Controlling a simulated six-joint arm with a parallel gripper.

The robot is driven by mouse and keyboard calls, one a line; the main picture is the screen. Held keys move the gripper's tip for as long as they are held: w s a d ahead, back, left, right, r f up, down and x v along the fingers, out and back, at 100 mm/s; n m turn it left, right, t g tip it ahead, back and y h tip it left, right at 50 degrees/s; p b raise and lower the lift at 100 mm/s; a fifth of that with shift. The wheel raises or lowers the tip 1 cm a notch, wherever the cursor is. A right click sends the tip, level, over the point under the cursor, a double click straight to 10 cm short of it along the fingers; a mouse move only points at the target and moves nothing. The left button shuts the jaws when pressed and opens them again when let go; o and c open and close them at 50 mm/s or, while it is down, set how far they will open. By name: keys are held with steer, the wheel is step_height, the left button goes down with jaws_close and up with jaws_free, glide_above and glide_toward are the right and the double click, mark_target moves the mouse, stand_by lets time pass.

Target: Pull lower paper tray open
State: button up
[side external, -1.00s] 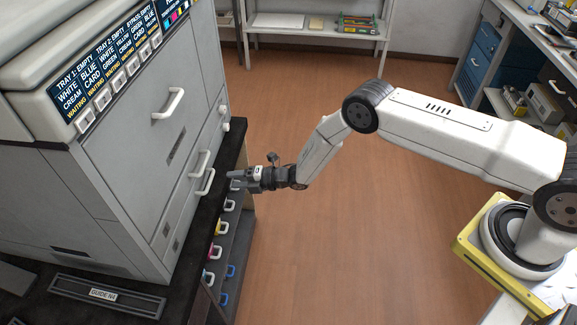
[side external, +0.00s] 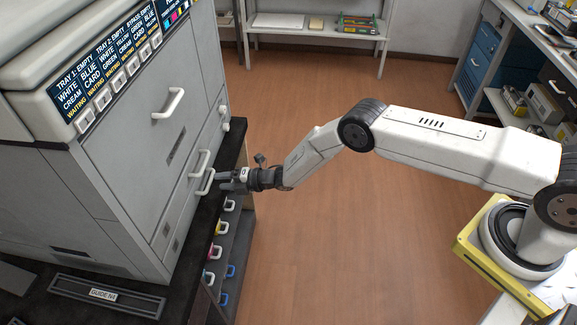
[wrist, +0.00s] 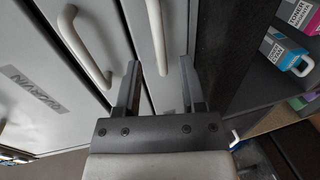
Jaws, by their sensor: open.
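The lower paper tray (side external: 183,212) is a closed grey drawer front at the bottom of the printer, with a white bar handle (side external: 205,183). Just above it is the upper tray's handle (side external: 198,163). My gripper (side external: 222,180) is open and empty, with its fingertips close to the lower handle. In the wrist view, the lower handle (wrist: 157,38) shows between and just ahead of my two fingertips (wrist: 160,64). The upper handle (wrist: 85,48) lies left of the fingers. I cannot tell whether a finger touches the lower handle.
The printer (side external: 130,130) stands on a black counter (side external: 222,200). A larger door handle (side external: 168,103) is higher up. Open wooden floor (side external: 330,240) lies to the right.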

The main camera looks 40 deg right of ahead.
steer(key=shift+x, duration=1.9)
jaws_close()
stand_by(0.5)
